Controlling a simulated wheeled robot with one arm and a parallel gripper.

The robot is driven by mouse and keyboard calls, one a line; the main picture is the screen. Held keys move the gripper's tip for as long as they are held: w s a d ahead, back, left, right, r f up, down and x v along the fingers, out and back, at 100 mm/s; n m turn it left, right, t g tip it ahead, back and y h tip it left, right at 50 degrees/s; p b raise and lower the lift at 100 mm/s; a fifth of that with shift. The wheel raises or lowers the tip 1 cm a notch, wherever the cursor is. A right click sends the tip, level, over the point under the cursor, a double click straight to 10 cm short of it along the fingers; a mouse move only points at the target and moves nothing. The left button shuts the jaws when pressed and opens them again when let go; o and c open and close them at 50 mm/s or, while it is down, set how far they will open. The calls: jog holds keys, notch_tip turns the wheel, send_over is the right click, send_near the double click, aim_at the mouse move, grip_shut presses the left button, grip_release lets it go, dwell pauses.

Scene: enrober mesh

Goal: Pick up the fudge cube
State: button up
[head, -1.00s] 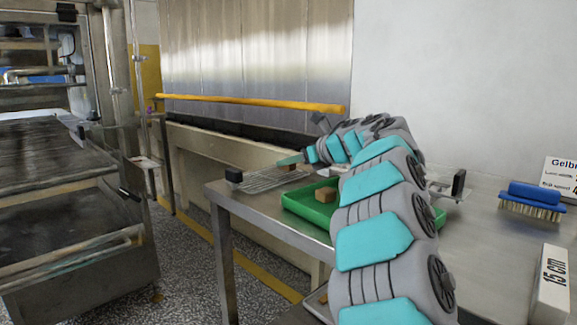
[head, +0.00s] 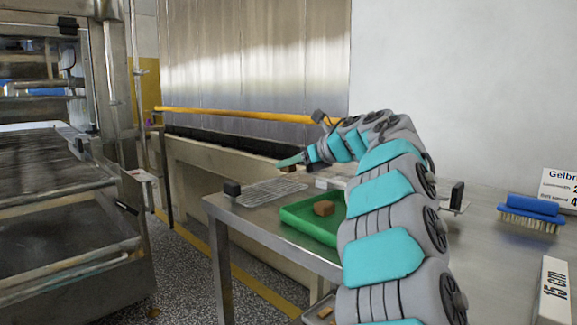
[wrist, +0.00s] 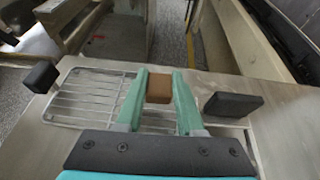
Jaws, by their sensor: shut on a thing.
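A brown fudge cube (wrist: 159,88) is between the two green fingertips of my gripper (wrist: 159,86) in the wrist view, with both fingers against its sides. In the head view, my gripper (head: 291,161) reaches over the back of the steel table, and the cube (head: 289,168) shows small below the fingers. It is held above the wire mesh (head: 268,192), which also shows under the fingers in the wrist view (wrist: 92,98). A second brown cube (head: 324,208) lies in the green tray (head: 296,220). My arm hides the tray's right part.
Black blocks stand on the table beside the mesh, one at its left (head: 232,188) and one to the right (wrist: 233,104) in the wrist view. The steel table (head: 470,260) is clear between.

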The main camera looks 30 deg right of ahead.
jog(key=s+a+b, duration=0.1)
jog(key=s, duration=0.3)
jog(key=s+a+r+b, duration=0.1)
jog(key=s, duration=0.4)
jog(key=s+a+b, duration=0.1)
jog(key=s, duration=0.4)
jog(key=shift+r, duration=0.2)
jog(key=shift+s, duration=0.2)
